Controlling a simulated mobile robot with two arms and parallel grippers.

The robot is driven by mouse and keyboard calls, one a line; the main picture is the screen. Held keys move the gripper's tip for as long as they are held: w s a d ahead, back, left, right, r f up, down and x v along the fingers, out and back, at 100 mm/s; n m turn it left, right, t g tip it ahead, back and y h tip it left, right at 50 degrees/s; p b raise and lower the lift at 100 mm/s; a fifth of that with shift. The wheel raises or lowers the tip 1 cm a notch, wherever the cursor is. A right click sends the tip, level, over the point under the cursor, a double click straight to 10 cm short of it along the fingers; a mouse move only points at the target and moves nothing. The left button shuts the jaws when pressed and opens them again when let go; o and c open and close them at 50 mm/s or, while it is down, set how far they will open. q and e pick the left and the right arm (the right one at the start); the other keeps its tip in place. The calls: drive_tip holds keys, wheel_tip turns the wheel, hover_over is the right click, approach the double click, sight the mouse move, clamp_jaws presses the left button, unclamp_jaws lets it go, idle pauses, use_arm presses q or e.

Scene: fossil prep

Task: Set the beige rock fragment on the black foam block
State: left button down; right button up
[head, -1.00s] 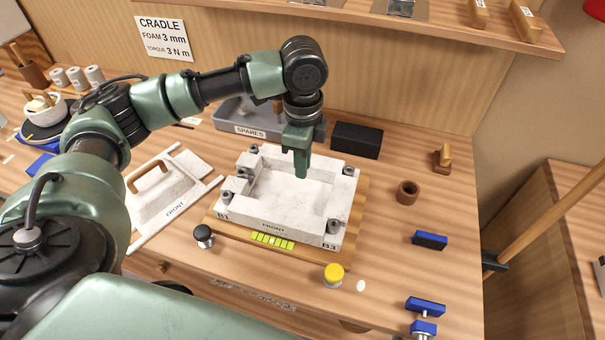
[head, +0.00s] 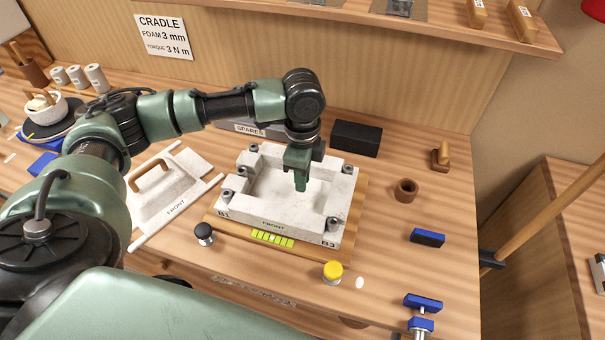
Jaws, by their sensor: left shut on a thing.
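The black foam block (head: 356,138) lies at the back of the bench, right of the grey spares bin, with its top bare. My left gripper (head: 300,183) points down over the hollow of the white plaster cradle (head: 262,213), in front of and left of the block. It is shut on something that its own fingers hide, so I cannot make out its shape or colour. I see no beige rock fragment clearly anywhere. My right gripper is not in view.
The cradle has dark corner knobs and sits on a wooden board (head: 352,228). The spares bin (head: 242,127) stands behind it.

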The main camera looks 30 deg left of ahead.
use_arm(q)
drive_tip(key=shift+f, duration=0.15)
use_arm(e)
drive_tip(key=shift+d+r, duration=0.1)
use_arm(q)
drive_tip(key=c, duration=1.4)
unclamp_jaws()
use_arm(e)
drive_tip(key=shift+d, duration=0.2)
